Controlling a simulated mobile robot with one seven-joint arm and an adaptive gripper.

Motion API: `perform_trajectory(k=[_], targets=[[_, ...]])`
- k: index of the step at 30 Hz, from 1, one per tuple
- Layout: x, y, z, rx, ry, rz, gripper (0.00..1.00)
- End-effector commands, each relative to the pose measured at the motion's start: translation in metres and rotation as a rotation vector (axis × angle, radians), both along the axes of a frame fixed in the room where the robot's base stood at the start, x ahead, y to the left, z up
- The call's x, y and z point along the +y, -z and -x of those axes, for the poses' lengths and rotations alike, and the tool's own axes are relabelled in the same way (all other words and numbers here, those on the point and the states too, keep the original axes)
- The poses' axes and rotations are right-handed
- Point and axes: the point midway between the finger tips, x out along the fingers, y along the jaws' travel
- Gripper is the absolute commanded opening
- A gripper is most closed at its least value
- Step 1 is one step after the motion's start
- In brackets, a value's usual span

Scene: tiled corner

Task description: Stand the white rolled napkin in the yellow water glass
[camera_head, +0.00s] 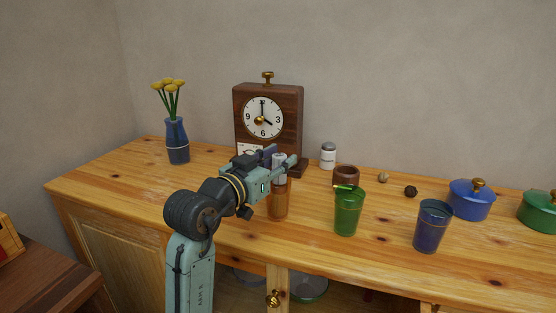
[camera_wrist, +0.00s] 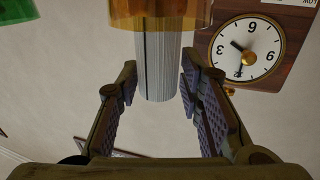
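The yellow water glass (camera_head: 279,204), amber in colour, stands upright on the wooden counter in front of the clock. The white rolled napkin (camera_head: 279,168) stands in it, its upper part above the rim. In the wrist view, which is upside down, the glass (camera_wrist: 160,14) is at the top and the napkin (camera_wrist: 158,68) hangs from it in the picture. My gripper (camera_head: 281,157) is at the napkin's upper end, above the glass. In the wrist view its fingers (camera_wrist: 159,82) are open on either side of the napkin, with small gaps showing. The napkin's lower end is blurred by the amber glass.
A wooden clock (camera_head: 268,122) stands close behind the glass. A green glass (camera_head: 348,212), a blue glass (camera_head: 432,226), a brown bowl (camera_head: 346,177) and a white shaker (camera_head: 328,156) are to the right. A blue vase (camera_head: 177,142) stands left, with clear counter between.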

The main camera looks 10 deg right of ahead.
Motion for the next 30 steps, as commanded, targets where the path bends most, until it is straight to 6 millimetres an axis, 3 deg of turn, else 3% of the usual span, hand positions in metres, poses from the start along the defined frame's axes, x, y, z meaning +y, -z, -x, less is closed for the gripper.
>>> perform_trajectory(k=[6, 17, 30], targets=[[0.0, 0.0, 0.0, 0.0, 0.0, 0.0, 0.5], [0.004, 0.0, 0.003, 0.001, -0.001, 0.001, 0.5], [0.066, 0.0, 0.056, -0.001, -0.004, 0.001, 0.5]])
